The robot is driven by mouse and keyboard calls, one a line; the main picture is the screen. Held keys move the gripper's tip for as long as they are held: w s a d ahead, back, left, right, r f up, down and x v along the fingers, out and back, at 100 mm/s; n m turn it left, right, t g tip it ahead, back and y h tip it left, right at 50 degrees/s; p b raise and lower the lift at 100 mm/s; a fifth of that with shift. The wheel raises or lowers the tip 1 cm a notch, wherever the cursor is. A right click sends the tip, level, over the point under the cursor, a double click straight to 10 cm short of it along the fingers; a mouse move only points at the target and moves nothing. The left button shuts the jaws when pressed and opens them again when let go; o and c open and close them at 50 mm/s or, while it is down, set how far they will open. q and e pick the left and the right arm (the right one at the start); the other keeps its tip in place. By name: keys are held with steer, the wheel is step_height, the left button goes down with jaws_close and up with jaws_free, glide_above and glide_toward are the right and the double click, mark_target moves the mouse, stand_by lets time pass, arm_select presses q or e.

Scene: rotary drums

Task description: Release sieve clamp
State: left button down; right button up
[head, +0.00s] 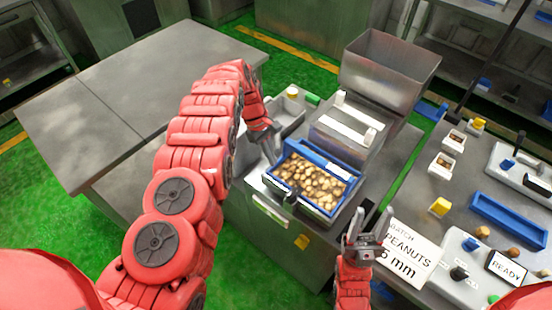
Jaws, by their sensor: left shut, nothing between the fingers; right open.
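A blue-framed sieve tray (350,184) full of peanuts (312,184) sits on top of the grey machine (262,188). A small black part (291,199), which looks like the clamp, is at the tray's front left edge; its exact position is too small to tell. My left gripper (271,158) is shut and empty, pointing down beside the tray's left corner, apart from the black part. My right gripper (370,222) is open and empty, fingers up, to the right of the tray's front corner.
A steel hopper (388,70) and a white-topped housing (346,128) stand behind the tray. A batch sign (408,248) reads PEANUTS. The right table holds small boxes, a blue bin (508,220) and a READY display (506,267). A bare grey table (130,90) lies left.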

mark_target(289, 187)
arm_select(q)
steer(key=p+x, duration=0.1)
steer(key=x, duration=0.6)
steer(key=shift+s+a, duration=0.1)
steer(key=shift+f, duration=0.35)
steer(key=shift+s+d+r+p, duration=0.3)
steer(key=shift+d+p, duration=0.2)
steer(key=shift+p, duration=0.15)
steer(key=shift+s+d+p, duration=0.65)
steer(key=shift+d+p, duration=0.2)
steer(key=shift+p, duration=0.05)
steer(key=shift+s+d+f+p, duration=0.2)
steer(key=shift+s+d+p, duration=0.1)
steer(key=shift+d, duration=0.2)
steer(key=shift+f+b, duration=0.1)
steer(key=shift+b, duration=0.3)
steer(key=shift+w+d+m+b, duration=0.1)
steer(key=shift+d+m+b, duration=0.05)
steer(key=shift+m+b, duration=0.2)
steer(key=shift+m+b, duration=0.3)
steer(key=shift+m, duration=0.05)
